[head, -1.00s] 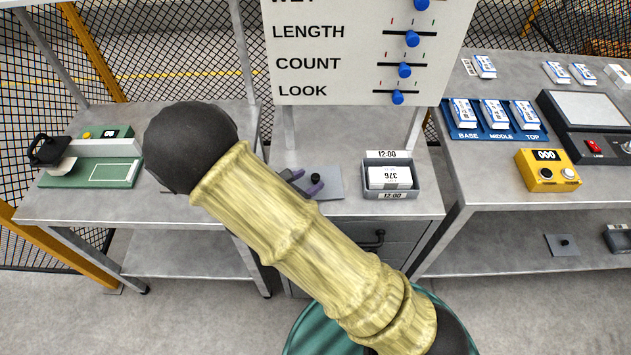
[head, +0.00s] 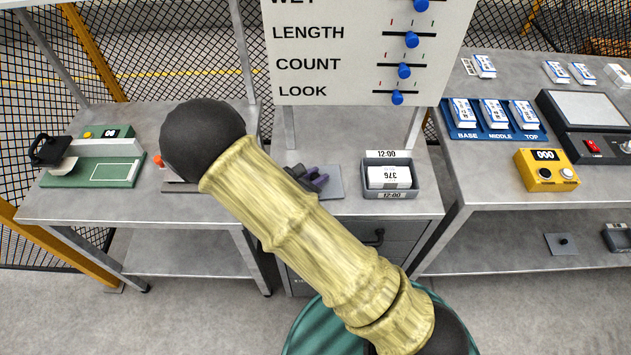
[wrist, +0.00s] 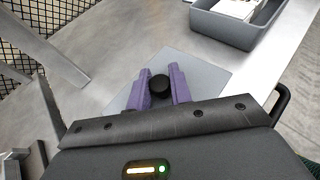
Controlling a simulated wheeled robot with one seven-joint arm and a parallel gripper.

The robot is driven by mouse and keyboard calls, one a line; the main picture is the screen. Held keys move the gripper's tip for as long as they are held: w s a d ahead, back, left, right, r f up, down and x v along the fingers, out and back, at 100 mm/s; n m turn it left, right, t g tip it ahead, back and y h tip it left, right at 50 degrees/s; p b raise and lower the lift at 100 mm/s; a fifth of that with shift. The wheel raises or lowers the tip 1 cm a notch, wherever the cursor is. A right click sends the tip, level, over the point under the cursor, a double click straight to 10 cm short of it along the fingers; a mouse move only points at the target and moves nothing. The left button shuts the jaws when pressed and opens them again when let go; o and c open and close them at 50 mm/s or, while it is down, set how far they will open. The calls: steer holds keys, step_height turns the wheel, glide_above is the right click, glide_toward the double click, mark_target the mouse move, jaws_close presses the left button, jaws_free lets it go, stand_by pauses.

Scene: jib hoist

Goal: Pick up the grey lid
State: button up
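The grey lid is a flat square plate (head: 335,188) with a black round knob (wrist: 159,87), lying on the middle bench. In the wrist view its plate (wrist: 208,76) shows under my fingers. My gripper (wrist: 160,86) has purple fingers, one on each side of the knob with a narrow space between them. It looks open; whether the fingers touch the knob is not clear. In the head view my gripper (head: 312,179) is over the lid, and the fingers and my arm hide the knob and the plate's left part.
A grey bin (head: 390,192) with a white packet, labelled 12:00, stands just right of the lid. A slider board (head: 360,50) hangs above the bench. A green device (head: 95,165) is at left; a yellow counter box (head: 547,170) and blue tray (head: 477,131) are at right.

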mark_target(315, 175)
jaws_close()
step_height(315, 175, up, 10)
stand_by(0.5)
steer(key=shift+w, duration=0.1)
stand_by(0.4)
